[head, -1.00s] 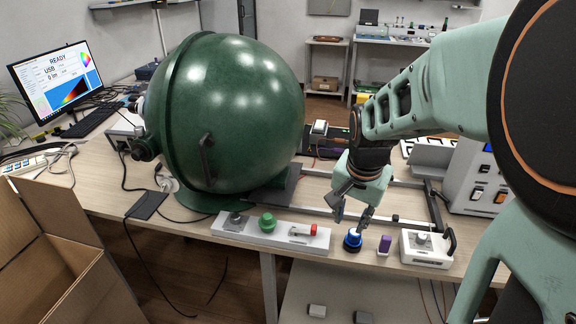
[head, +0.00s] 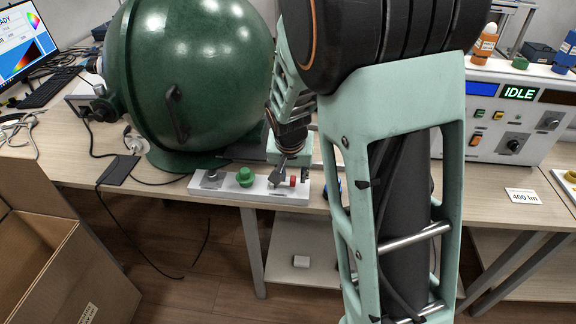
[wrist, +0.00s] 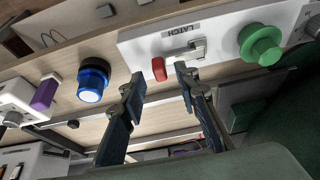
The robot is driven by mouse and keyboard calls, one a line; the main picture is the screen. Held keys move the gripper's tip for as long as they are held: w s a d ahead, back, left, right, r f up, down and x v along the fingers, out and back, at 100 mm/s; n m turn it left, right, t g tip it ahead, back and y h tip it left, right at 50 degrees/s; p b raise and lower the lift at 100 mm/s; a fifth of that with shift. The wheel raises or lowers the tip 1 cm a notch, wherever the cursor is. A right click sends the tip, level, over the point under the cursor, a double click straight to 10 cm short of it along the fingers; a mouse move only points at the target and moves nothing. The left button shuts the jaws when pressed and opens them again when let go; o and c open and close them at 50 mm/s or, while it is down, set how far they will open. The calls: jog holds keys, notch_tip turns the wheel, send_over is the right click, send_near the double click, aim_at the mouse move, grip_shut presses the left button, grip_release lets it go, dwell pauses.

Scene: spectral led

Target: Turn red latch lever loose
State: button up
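The latch lever has a red tip (head: 292,181), also seen in the wrist view (wrist: 158,69), and a metal arm (wrist: 188,50) below the LATCH label (wrist: 182,30). It sits on a white panel (head: 225,196) at the table's front edge. My gripper (head: 288,176) is at the lever. In the wrist view my gripper (wrist: 160,77) is open, with one fingertip to each side of the red tip. I see no clear contact; how deep the tip sits between the fingers cannot be told.
A green knob (wrist: 262,45) is on the same panel beside the lever. A blue button (wrist: 93,80) and a purple block (wrist: 45,92) stand on the other side. The large green sphere (head: 190,80) rises behind the panel. A cardboard box (head: 60,260) is at lower left.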

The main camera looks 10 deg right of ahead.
jog(key=shift+w+d+f, duration=0.1)
jog(key=shift+w+f, duration=0.15)
jog(key=shift+f, duration=0.4)
jog(key=shift+c, duration=0.4)
grip_shut()
